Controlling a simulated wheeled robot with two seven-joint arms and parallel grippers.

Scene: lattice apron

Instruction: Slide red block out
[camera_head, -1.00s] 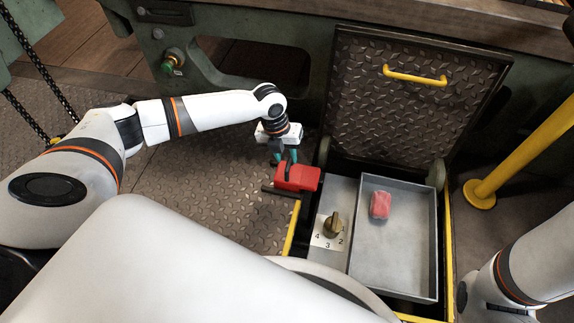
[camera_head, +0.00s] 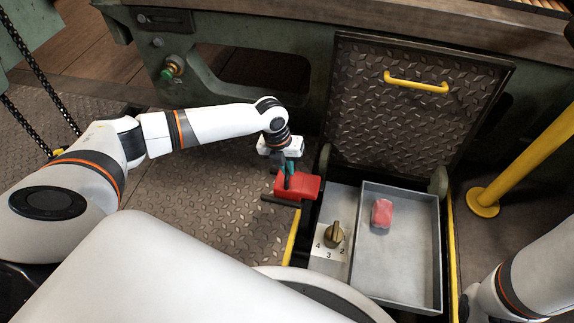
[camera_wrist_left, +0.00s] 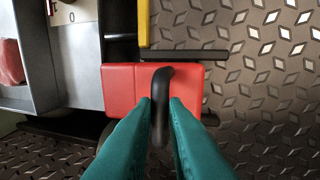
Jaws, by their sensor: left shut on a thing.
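The red block (camera_head: 303,186) sits at the left edge of the open floor hatch, partly over the diamond-plate floor. It has a dark curved handle on top, which shows in the left wrist view (camera_wrist_left: 161,95), with the block's red face (camera_wrist_left: 124,82) around it. My left gripper (camera_head: 288,180) is above the block with its teal fingers on both sides of the handle, shut on it. The fingers also show in the left wrist view (camera_wrist_left: 160,108). They hide part of the block's near side. My right arm enters at the lower right, but its gripper is out of frame.
A grey tray (camera_head: 400,262) in the hatch holds a pinkish-red lump (camera_head: 381,213). A brass knob (camera_head: 334,232) on a numbered plate is left of it. The raised hatch lid (camera_head: 400,115) stands behind. A yellow post (camera_head: 530,158) stands at right. Dark bars lie beside the block.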

